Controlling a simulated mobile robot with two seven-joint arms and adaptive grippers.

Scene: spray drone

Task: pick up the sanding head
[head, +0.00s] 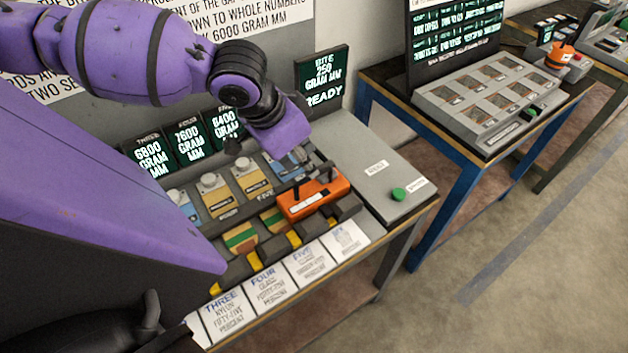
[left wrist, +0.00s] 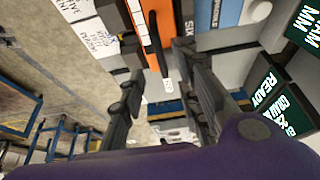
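An orange block with a black bar handle and a white label (head: 313,198) sits on the grey bench; I take it for the sanding head, though its label is unreadable. It also shows at the top of the left wrist view (left wrist: 146,22). My left gripper (head: 308,180) hangs just above and behind it, partly hidden by the purple wrist. In the left wrist view the two dark fingers (left wrist: 162,62) are apart, with the black handle between their tips. I cannot tell whether they touch it.
Weights on tan blocks (head: 248,178) stand close left of the orange block. Dark display panels (head: 192,143) stand behind; one (head: 322,75) reads READY. A green button (head: 398,194) is on the bench's clear right part. A blue-framed table (head: 455,150) stands farther right.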

